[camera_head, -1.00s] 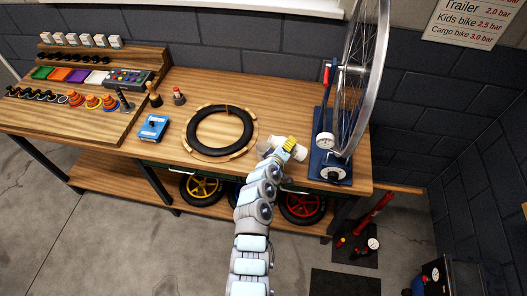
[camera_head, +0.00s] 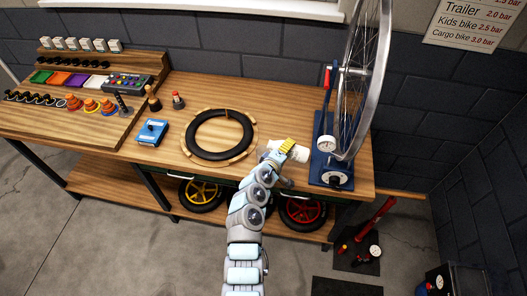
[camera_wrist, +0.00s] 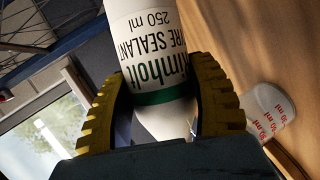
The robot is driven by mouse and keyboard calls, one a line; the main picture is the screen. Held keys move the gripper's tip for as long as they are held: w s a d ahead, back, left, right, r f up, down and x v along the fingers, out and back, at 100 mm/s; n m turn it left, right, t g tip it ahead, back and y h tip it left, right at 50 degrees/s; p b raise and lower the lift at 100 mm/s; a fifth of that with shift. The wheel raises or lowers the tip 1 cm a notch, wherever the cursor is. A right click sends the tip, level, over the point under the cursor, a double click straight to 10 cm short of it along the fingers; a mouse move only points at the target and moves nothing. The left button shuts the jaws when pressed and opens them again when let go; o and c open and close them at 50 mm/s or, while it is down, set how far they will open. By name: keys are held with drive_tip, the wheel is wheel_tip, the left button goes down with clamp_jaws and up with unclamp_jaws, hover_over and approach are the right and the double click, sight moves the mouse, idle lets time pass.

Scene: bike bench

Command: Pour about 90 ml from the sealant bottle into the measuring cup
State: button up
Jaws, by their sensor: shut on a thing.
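My gripper (camera_head: 288,146), with yellow ribbed fingers, is shut on the white sealant bottle (camera_wrist: 150,22) above the front right of the bench. In the wrist view its fingers clasp both sides of the bottle near a green band. The label's print is upside down in that view, and the bottle lies far over from upright relative to the bench. The white measuring cup (camera_wrist: 268,106) with red ml marks stands on the bench beside the gripper, partly behind a finger. The bottle's mouth is hidden, and no flowing liquid shows.
A black tyre on a wooden ring (camera_head: 219,134) lies left of the gripper. The blue wheel stand (camera_head: 330,172) with a wheel is close on the right. A blue box (camera_head: 152,132) and the parts board (camera_head: 95,125) are farther left.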

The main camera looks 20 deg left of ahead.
drive_tip(key=shift+a+r+n+b, duration=0.3)
drive_tip(key=shift+r+n+b, duration=0.05)
drive_tip(key=shift+n+b, duration=0.1)
idle(0.5)
drive_tip(key=shift+r+n+t+h+b, duration=0.4)
drive_tip(key=shift+r+n+h+b, duration=0.2)
drive_tip(key=shift+n, duration=0.05)
idle(1.0)
drive_tip(key=shift+s+a, duration=0.15)
drive_tip(key=shift+s, duration=0.1)
drive_tip(key=shift+w+a+r+n+b, duration=0.2)
drive_tip(key=shift+a+r+n+b, duration=0.05)
drive_tip(key=shift+r+n+b, duration=0.1)
idle(0.7)
drive_tip(key=shift+s+d, duration=0.1)
drive_tip(key=shift+s, duration=0.1)
drive_tip(key=shift+r+n+t+h, duration=0.15)
drive_tip(key=shift+n+t+h, duration=0.15)
drive_tip(key=shift+n+h, duration=0.1)
idle(0.6)
